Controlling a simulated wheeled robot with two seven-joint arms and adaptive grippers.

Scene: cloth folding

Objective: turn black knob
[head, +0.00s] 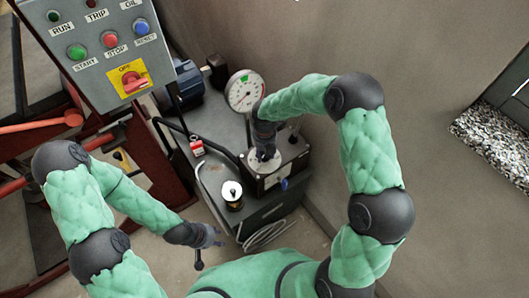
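A dark box (283,170) stands on the grey cabinet in the middle of the head view, with a pale round plate (254,164) on its top. My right gripper (264,153) points down onto this plate. Its fingers are small and dark, so I cannot tell whether they are open or shut. Any knob under it is hidden. A small black stub (293,137) shows on the box top, right of the gripper. My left gripper (213,238) hangs low, left of the cabinet's front corner and away from the box. Its finger opening is unclear.
A pressure gauge (244,91) stands just behind my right gripper. A red padlock or tag (197,146) and a black-and-yellow can (232,195) are on the cabinet. A control panel (90,75) with buttons and a red switch (133,83) is upper left. A wall is at right.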

